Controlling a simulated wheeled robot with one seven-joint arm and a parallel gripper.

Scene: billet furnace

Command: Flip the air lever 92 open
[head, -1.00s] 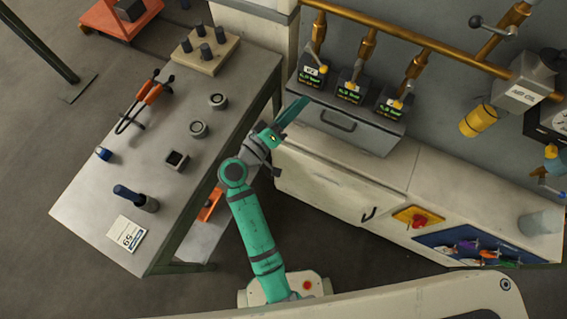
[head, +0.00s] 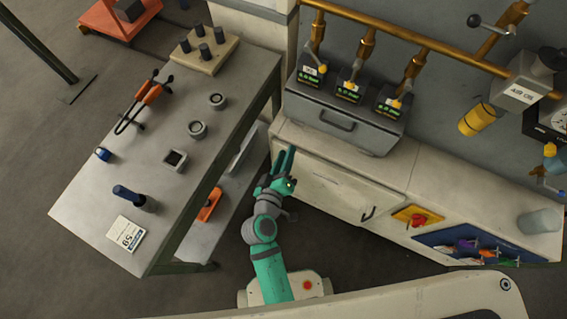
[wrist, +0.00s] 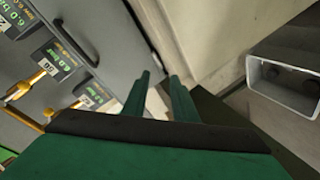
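Three valve stations with yellow-tipped levers stand in a row on a grey drawer unit in the head view: a left lever (head: 322,69), a middle lever (head: 350,86) and a right lever (head: 397,103). Each has a dark display with green text and a small label. The labels are too small to tell surely which is 92. My gripper (head: 285,150) is below and left of the unit, apart from it, fingers pointing up. In the wrist view my gripper (wrist: 160,78) has two green fingers apart with nothing between them; displays and brass levers (wrist: 25,88) show at left.
A grey workbench (head: 90,200) with clamp pliers (head: 140,105) and small parts is at left. The drawer handle (head: 337,119) juts out. A brass pipe (head: 425,42) runs above the stations. A yellow panel with a red knob (head: 418,220) is on the cabinet at right.

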